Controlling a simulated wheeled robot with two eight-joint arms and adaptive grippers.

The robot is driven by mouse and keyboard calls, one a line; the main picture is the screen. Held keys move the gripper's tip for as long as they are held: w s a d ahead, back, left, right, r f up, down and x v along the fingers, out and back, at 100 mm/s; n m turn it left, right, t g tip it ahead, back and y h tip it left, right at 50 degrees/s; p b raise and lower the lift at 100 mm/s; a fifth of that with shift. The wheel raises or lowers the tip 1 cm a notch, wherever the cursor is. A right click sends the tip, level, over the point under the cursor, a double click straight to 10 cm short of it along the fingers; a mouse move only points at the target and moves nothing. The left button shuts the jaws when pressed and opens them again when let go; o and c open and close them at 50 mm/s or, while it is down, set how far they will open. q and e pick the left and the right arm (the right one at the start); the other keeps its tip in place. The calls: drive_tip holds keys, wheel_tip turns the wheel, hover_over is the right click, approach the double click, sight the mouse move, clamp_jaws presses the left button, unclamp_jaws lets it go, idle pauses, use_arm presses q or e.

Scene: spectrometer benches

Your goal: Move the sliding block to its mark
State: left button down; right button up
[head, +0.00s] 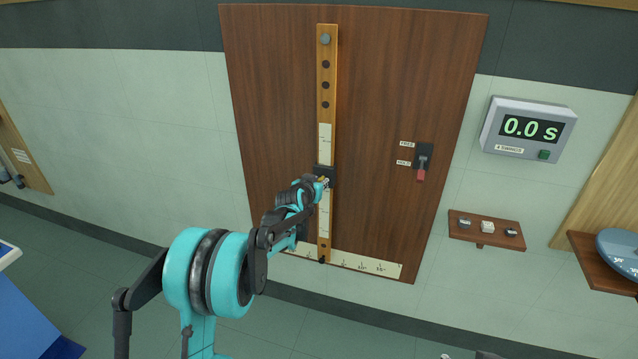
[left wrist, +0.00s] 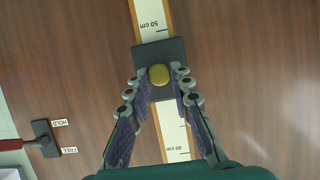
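The sliding block (head: 325,176) is a dark block on an upright wooden rail (head: 327,105) fixed to a brown panel. It sits in the lower half of the rail, between two pale scale strips. In the left wrist view the block (left wrist: 143,54) carries a round brass knob (left wrist: 159,75), with "50 cm" and "30 cm" on the scale either side. My left gripper (head: 323,182) is at the block; in the wrist view its fingers (left wrist: 160,78) close in on both sides of the knob. I cannot make out a target mark. My right gripper is not in view.
A red-handled lever (head: 421,170), labelled FREE and HOLD, points down right of the rail. A timer (head: 528,130) reads 0.0 s. A small shelf (head: 487,231) holds little items. A pale scale strip (head: 365,264) runs along the panel's bottom.

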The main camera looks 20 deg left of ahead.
sight(319, 156)
use_arm(q)
wheel_tip(319, 156, up, 10)
drive_tip(key=p, duration=0.6)
drive_tip(key=c, duration=1.3)
unclamp_jaws()
drive_tip(key=shift+c, duration=0.2)
drive_tip(key=shift+s, duration=0.15)
drive_tip(key=v, duration=1.1)
drive_tip(key=shift+s+r, duration=0.2)
drive_tip(key=shift+s, duration=0.1)
